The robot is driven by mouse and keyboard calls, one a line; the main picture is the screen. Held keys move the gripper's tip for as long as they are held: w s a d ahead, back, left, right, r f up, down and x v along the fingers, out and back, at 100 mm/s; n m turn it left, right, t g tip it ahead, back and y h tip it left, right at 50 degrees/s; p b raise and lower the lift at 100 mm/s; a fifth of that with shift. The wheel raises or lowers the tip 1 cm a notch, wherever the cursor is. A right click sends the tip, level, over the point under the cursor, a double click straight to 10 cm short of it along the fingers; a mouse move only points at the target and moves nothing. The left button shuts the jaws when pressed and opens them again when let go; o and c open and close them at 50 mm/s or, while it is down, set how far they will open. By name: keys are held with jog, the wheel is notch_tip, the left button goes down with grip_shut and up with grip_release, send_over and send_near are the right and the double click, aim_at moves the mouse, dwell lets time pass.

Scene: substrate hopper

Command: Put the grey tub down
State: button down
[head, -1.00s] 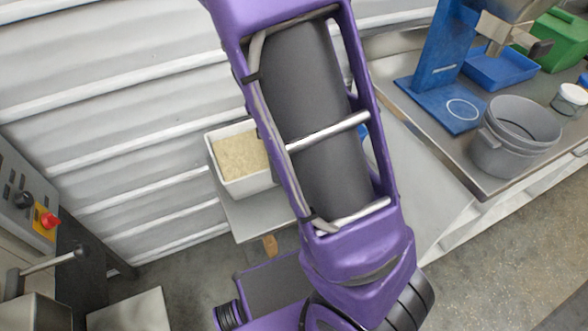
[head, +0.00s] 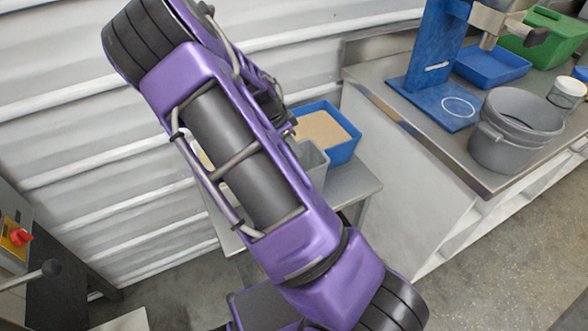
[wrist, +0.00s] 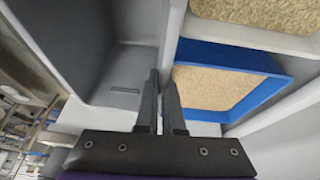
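The grey tub (wrist: 105,75) fills the upper left of the wrist view, and its inside looks empty. My gripper (wrist: 161,85) is shut on the tub's wall, with one finger on each side of it. In the head view the grey tub (head: 313,162) shows partly beside a blue bin, and my arm hides the rest. I cannot tell whether its base touches the small table (head: 350,187). My gripper is hidden behind my arm in the head view.
The blue bin (head: 345,148) of pale grain stands right beside the tub. A white bin (wrist: 255,38) of grain is also close, mostly hidden in the head view. A steel bench (head: 410,130) at right holds a grey bucket (head: 505,150) and a blue stand (head: 425,55).

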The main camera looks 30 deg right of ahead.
notch_tip(320, 180, down, 7)
jog(key=b, duration=0.1)
jog(key=shift+f, duration=0.15)
dwell(0.3)
jog(key=c, duration=1)
grip_release()
jog(key=shift+f, duration=0.1)
jog(key=shift+c, duration=0.2)
jog(key=p+v, duration=0.2)
jog(key=v, duration=1)
